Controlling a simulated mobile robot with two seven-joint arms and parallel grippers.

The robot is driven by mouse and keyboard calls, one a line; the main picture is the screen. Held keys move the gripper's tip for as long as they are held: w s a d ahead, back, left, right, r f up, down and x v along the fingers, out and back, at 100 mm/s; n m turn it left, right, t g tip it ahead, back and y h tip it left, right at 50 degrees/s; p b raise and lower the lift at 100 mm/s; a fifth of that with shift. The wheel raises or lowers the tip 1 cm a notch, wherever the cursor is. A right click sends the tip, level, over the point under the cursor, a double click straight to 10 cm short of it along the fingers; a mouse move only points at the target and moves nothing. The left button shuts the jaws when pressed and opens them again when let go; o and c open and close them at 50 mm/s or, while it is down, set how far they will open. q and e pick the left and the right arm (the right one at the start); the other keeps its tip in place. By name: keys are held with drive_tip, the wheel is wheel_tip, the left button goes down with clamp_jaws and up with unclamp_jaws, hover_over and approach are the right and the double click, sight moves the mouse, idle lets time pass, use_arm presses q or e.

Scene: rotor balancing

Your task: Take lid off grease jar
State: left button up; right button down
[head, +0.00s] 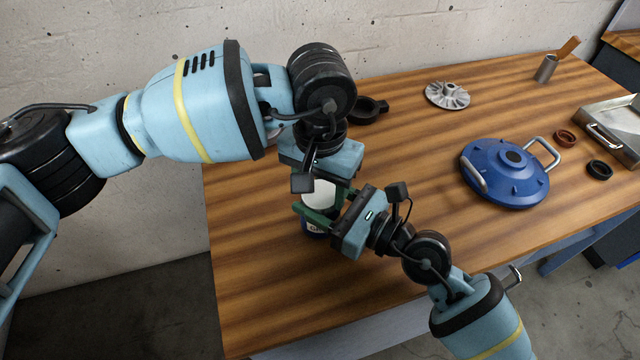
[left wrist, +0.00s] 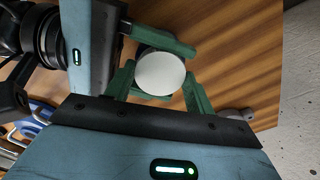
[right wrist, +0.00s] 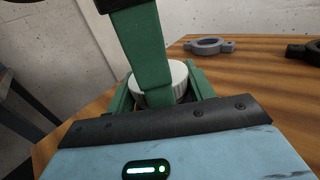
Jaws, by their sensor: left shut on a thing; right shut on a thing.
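The grease jar (head: 314,234) stands upright near the left part of the table, with a dark blue label low on its body. Its white lid (left wrist: 160,73) is round and ribbed at the side, and also shows in the right wrist view (right wrist: 178,76) behind a green finger. My left gripper (head: 322,186) comes down from above and is shut on the lid, one green finger on each side. My right gripper (head: 312,214) reaches in from the right and is shut on the jar body below the lid. The grippers hide much of the jar; I cannot tell whether the lid is loose.
A black ring clamp (head: 368,110) lies behind the grippers, and a grey one (right wrist: 206,46) is near it. A metal impeller (head: 447,95), a blue cover (head: 478,152), small rings (head: 599,169), a cup (head: 546,70) and a metal tray (head: 612,150) are farther right. The table's front middle is clear.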

use_arm(q)
drive_tip(key=shift+n, duration=1.7)
drive_tip(key=shift+c, duration=0.4)
drive_tip(key=o, duration=1.1)
drive_tip(key=shift+c, duration=0.2)
drive_tip(key=shift+r, duration=0.1)
drive_tip(key=shift+r, duration=2.2)
drive_tip(key=shift+r+m, duration=1.7)
drive_tip(key=shift+c, duration=0.3)
drive_tip(key=shift+f, duration=4.05)
